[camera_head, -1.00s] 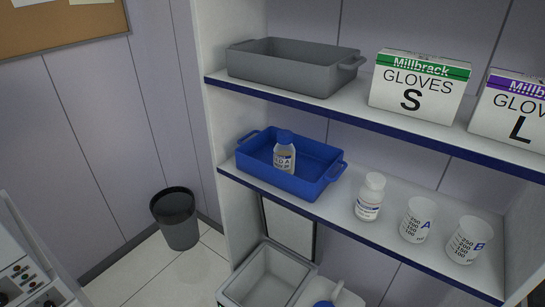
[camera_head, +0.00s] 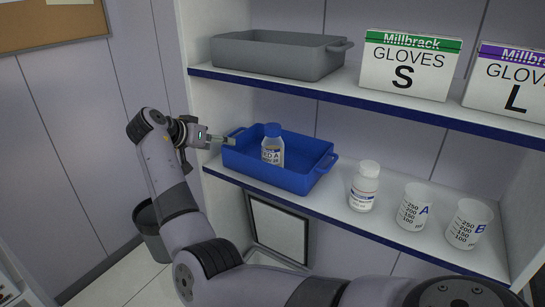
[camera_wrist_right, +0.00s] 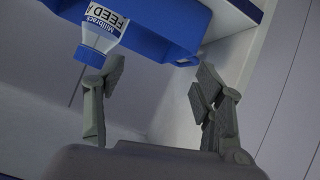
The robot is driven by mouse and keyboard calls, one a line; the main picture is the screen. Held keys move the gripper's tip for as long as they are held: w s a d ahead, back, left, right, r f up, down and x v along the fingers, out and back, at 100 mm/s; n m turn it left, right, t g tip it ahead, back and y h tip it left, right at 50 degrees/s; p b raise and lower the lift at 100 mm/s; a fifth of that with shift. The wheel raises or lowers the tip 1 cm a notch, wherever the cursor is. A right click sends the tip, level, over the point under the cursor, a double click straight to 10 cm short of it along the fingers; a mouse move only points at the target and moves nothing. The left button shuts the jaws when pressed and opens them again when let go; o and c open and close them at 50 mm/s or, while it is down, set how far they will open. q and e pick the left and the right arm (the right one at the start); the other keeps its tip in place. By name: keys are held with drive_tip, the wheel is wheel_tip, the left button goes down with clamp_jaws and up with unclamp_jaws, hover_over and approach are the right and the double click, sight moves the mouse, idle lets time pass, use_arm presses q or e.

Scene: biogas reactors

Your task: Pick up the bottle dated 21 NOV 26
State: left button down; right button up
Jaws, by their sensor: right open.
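A bottle with a blue cap and a white label (camera_head: 272,153) stands in the blue tray (camera_head: 268,175) on the middle shelf. Its label shows "FEED A" in the right wrist view (camera_wrist_right: 100,28), where it appears upside down. A white-capped bottle (camera_head: 363,190) stands on the shelf right of the tray. No date is readable on either bottle. My right gripper (camera_head: 232,141) is at the tray's left end, left of the blue-capped bottle. It is open, with nothing between its fingers (camera_wrist_right: 160,78). My left gripper is not in view.
Beakers A (camera_head: 414,208) and B (camera_head: 466,225) stand right of the white-capped bottle. A grey tray (camera_head: 275,55) and glove boxes S (camera_head: 408,70) and L (camera_head: 508,85) are on the upper shelf (camera_head: 360,113). A dark bin (camera_head: 150,230) stands at the lower left.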

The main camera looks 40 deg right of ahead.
drive_tip(key=s+r+m+g, duration=0.2)
drive_tip(key=s+r+m, duration=0.35)
drive_tip(key=r, duration=0.55)
drive_tip(key=p, duration=0.2)
approach(271, 126)
drive_tip(key=x, duration=0.4)
drive_tip(key=shift+n, duration=0.25)
drive_tip(key=p+x, duration=0.2)
drive_tip(key=x, duration=0.3)
drive_tip(key=shift+d+f, duration=0.2)
drive_tip(key=shift+f, duration=0.05)
drive_tip(key=shift+a, duration=0.1)
drive_tip(key=shift+c, duration=0.4)
clamp_jaws()
drive_tip(key=shift+r, duration=0.1)
